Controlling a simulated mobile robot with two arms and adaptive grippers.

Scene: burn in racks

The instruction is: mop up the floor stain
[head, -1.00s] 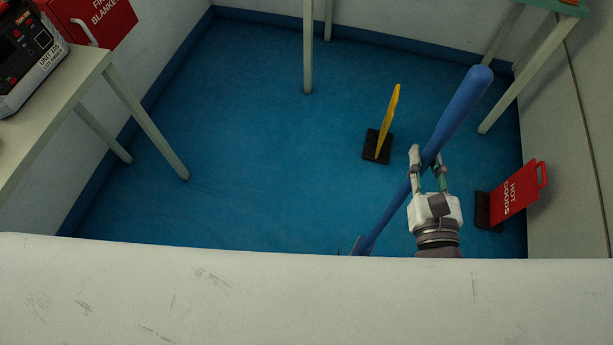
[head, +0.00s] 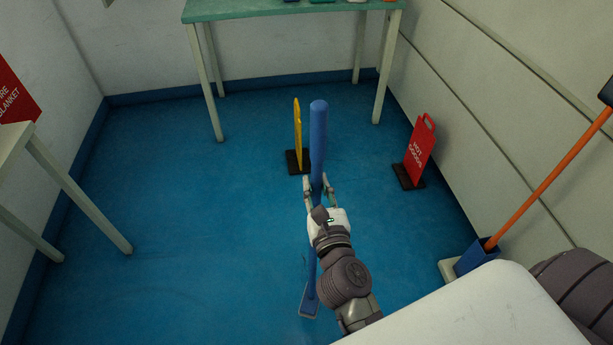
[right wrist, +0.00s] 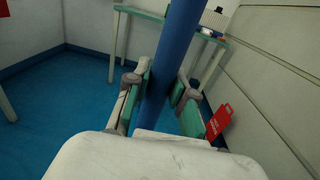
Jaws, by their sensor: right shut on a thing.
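My right gripper (head: 320,188) is shut on a blue mop handle (head: 318,130) in the head view. The handle stands nearly upright, and its flat blue mop head (head: 309,301) is low in the picture, at the floor. In the right wrist view the handle (right wrist: 173,70) passes between the two green-padded fingers (right wrist: 163,92). No stain can be made out on the blue floor (head: 180,200). My left gripper is not in view.
A yellow sign (head: 298,135) on a black base stands just beyond the mop, left of the handle. A red "HOT GOODS" sign (head: 420,150) stands by the right wall. A green-topped table (head: 250,10) is behind. An orange-handled tool (head: 545,185) leans right. Open floor lies left.

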